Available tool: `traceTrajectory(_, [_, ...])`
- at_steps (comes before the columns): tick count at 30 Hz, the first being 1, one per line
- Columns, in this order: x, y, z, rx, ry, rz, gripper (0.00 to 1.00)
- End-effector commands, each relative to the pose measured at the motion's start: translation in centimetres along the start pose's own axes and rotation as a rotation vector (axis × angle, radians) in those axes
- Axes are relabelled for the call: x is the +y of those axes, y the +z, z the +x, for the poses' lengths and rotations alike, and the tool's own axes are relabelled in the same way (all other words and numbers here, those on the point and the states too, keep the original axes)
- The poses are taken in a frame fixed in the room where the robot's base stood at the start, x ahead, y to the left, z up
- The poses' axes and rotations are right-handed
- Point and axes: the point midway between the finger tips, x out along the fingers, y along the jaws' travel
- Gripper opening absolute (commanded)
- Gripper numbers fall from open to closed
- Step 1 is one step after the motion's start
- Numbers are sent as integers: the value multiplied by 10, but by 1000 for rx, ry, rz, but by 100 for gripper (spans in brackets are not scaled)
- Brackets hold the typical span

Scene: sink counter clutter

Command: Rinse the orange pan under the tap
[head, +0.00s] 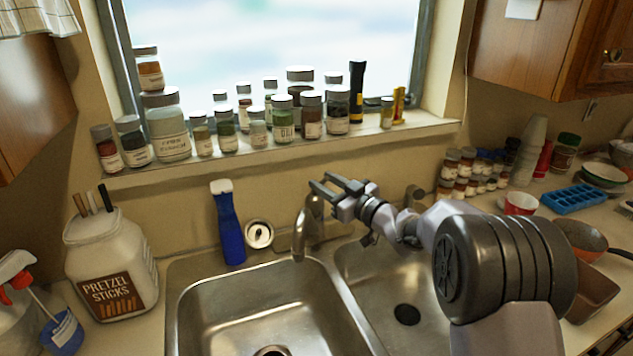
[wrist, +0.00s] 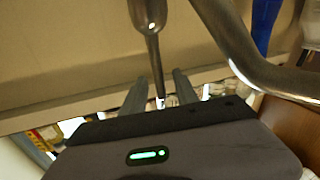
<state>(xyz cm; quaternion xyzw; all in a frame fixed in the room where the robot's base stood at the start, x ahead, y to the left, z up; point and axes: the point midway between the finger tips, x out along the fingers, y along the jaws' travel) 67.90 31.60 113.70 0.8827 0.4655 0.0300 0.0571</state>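The orange pan (head: 580,238) sits on the counter to the right of the sink, with its dark handle pointing right. The metal tap (head: 300,232) stands at the back of the sink. My gripper (head: 325,186) is at the top of the tap, far from the pan. In the wrist view my gripper (wrist: 158,88) has its two fingers apart, with the tip of the thin tap lever (wrist: 153,45) showing between them. I cannot tell whether they touch it. The curved spout (wrist: 245,65) passes to the right. No running water shows.
The double sink (head: 272,298) looks empty, though my arm hides part of the right basin. Jars crowd the sill (head: 290,150). A blue bottle (head: 228,225) and a pretzel jar (head: 105,262) stand left. A red cup (head: 520,203) and blue tray (head: 577,198) stand right.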

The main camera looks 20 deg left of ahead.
Motion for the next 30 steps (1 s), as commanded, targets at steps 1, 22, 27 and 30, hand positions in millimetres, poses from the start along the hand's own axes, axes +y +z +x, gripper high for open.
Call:
traceTrajectory(1, [-1,1,10,2,-1,0,36])
traceTrajectory(22, [0,-1,36,0,1,0,0])
traceTrajectory(27, [0,-1,36,0,1,0,0])
traceTrajectory(30, [0,0,36,0,1,0,0])
